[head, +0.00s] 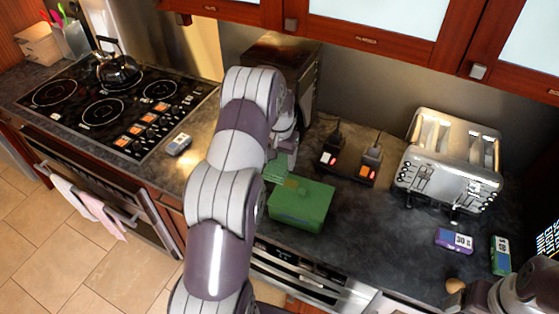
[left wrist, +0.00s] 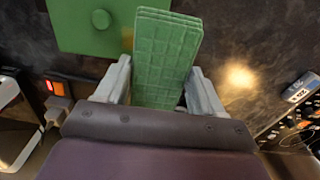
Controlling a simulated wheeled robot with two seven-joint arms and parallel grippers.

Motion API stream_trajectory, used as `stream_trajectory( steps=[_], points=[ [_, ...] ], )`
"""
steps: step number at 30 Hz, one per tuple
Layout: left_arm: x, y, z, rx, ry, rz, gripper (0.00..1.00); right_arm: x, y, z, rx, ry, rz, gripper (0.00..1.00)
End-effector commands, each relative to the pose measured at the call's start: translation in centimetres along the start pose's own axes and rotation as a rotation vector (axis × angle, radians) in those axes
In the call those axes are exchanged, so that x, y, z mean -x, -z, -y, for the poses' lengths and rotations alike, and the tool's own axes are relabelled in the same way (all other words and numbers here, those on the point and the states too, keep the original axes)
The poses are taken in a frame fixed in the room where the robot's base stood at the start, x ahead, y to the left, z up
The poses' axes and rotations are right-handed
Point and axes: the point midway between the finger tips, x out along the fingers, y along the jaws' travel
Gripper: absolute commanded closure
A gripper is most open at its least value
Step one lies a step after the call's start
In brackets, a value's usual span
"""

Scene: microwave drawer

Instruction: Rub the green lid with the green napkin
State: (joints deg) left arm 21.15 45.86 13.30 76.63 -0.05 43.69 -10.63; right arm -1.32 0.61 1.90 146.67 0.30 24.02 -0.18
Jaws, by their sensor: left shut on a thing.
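The green lid (head: 302,199) tops a green box on the dark counter, in the middle of the head view. In the left wrist view the lid (left wrist: 85,35) is a flat green panel with a round knob-like spot, at the top left. My left gripper (head: 283,158) is just behind the box, partly hidden by my arm. It is shut on the folded green napkin (left wrist: 165,60), which sticks out between the fingers. The napkin overlaps the lid's edge in the left wrist view; I cannot tell whether they touch. My right gripper is not seen, only part of that arm.
A toaster (head: 449,160) stands at the right, with small boxes (head: 454,240) in front of it. A dark power strip (head: 347,164) with plugs lies behind the box. The stove (head: 115,100) with a kettle (head: 118,70) is at the left. A small grey box (head: 179,144) lies beside it.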

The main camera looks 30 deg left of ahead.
Motion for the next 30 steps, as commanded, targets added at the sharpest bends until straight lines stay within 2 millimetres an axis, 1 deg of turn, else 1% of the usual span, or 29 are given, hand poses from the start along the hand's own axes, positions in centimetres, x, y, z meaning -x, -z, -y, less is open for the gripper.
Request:
stream_trajectory(
  steps=[7, 10, 15, 16, 30],
  points=[
    [0.0, 0.0, 0.0, 0.0, 0.0, 0.0, 0.56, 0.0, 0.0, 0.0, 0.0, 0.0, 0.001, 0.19],
    [0.9, 0.0, 0.0, 0.0, 0.0, 0.0, 0.56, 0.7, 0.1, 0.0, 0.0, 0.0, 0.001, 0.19],
    [2.9, 0.0, 0.0, 0.0, 0.0, -0.001, 0.56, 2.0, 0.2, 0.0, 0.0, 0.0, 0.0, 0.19],
    [3.0, 0.0, 0.0, 0.0, 0.0, -0.001, 0.56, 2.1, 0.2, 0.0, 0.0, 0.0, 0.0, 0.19],
    [2.8, 0.0, 0.0, 0.0, 0.0, 0.0, 0.56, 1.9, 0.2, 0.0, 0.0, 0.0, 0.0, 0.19]
  ],
)
